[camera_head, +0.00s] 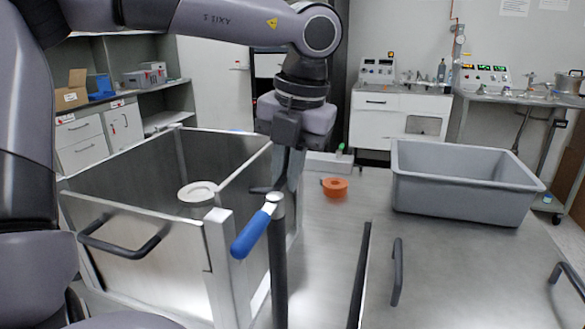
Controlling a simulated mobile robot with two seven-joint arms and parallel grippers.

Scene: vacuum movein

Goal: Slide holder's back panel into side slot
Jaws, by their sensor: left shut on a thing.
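The holder is an open metal box (140,255) with upright panels and pale corner posts, at the left of the head view. Its front panel has a black handle (125,245). The grey panel (243,190) on its right side stands upright between the posts. My left gripper (284,180) points down beside this panel's far end. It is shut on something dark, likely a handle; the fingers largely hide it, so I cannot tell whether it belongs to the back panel. The slot is not clearly visible. My right gripper is not in view.
A blue-handled lever (250,236) and a dark post stand in front of my left gripper. A white round part (198,191) is inside the box. An orange ring (335,187) and a grey bin (465,185) are to the right. A flat surface with black handles (397,272) lies front right.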

